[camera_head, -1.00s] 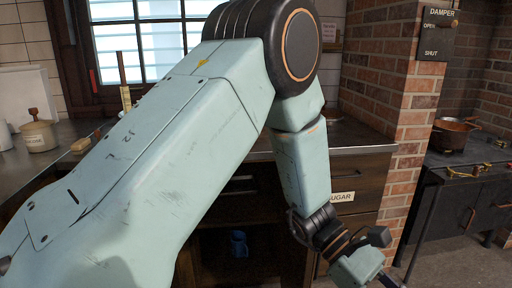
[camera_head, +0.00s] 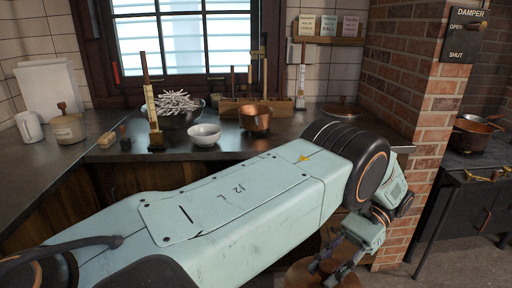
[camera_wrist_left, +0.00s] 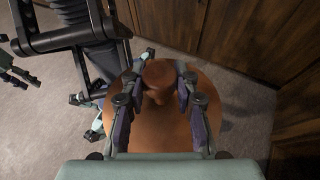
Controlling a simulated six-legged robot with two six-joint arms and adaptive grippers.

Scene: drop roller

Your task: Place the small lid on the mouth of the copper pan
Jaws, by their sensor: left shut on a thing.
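My left gripper (camera_head: 335,272) is low at the lower right of the head view, in front of the counter. In the left wrist view the left gripper (camera_wrist_left: 154,95) is shut on the knob of a round brown lid (camera_wrist_left: 160,130). The lid's edge also shows in the head view (camera_head: 305,277), partly hidden by my arm. A small copper pan (camera_head: 255,118) stands upright on the counter at the back, apart from the gripper, its mouth uncovered. My right gripper is not in the head view.
A white bowl (camera_head: 204,134), a dark bowl of white pieces (camera_head: 175,118) and a wooden-handled tool (camera_head: 155,138) stand left of the pan. A knobbed lid (camera_head: 341,110) lies at right. A brick pillar (camera_head: 420,95) and a stove (camera_head: 480,165) are further right.

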